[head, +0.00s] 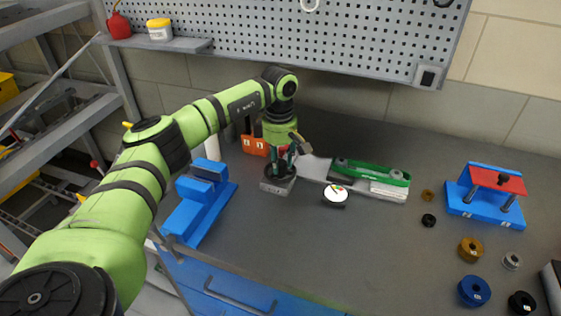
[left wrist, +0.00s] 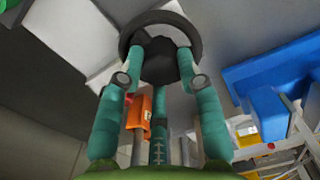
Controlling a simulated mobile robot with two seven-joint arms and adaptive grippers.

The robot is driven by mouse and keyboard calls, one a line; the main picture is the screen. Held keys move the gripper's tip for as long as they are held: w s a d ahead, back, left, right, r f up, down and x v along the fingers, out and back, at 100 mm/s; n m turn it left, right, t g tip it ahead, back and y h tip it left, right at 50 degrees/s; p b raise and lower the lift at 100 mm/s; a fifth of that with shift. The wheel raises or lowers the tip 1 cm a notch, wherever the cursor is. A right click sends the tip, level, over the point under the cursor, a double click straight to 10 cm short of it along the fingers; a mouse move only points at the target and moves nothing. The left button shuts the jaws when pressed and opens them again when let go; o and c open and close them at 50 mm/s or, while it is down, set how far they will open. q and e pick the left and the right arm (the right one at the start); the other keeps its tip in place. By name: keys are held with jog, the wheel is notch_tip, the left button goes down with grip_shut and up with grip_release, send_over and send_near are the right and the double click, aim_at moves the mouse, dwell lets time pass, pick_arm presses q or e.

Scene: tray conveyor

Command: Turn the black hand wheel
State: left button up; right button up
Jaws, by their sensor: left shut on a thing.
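The black hand wheel (head: 269,171) sits on a small grey block (head: 277,187) near the back of the dark bench. My left gripper (head: 284,160) reaches down onto the wheel from above. In the left wrist view, the wheel's dark rim (left wrist: 124,40) shows at the top. The teal fingers of the left gripper (left wrist: 161,65) are shut on the wheel, their tips at its near side. The fingers cover part of the wheel in both views. My right gripper is in neither view.
A blue stepped block (head: 200,213) is at the left, a blue fixture with a red top (head: 487,197) at the right. The front-centre bench is clear.

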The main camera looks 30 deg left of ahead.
pick_arm(q)
jog(key=m, duration=0.4)
jog(key=shift+s+a+f+m+b, duration=0.1)
jog(key=shift+a+f+m+b, duration=0.05)
jog(key=shift+m+b, duration=0.15)
jog(key=m, duration=0.3)
jog(key=shift+m, duration=0.3)
jog(key=m, duration=0.4)
jog(key=shift+b, duration=0.3)
jog(key=shift+r+m, duration=0.15)
jog(key=shift+m, duration=0.9)
jog(key=shift+r+m, duration=0.1)
jog(key=shift+m, duration=0.95)
jog(key=shift+w, duration=0.2)
jog(key=o, duration=1.2)
jog(key=shift+c, duration=0.2)
jog(key=shift+w+f, duration=0.1)
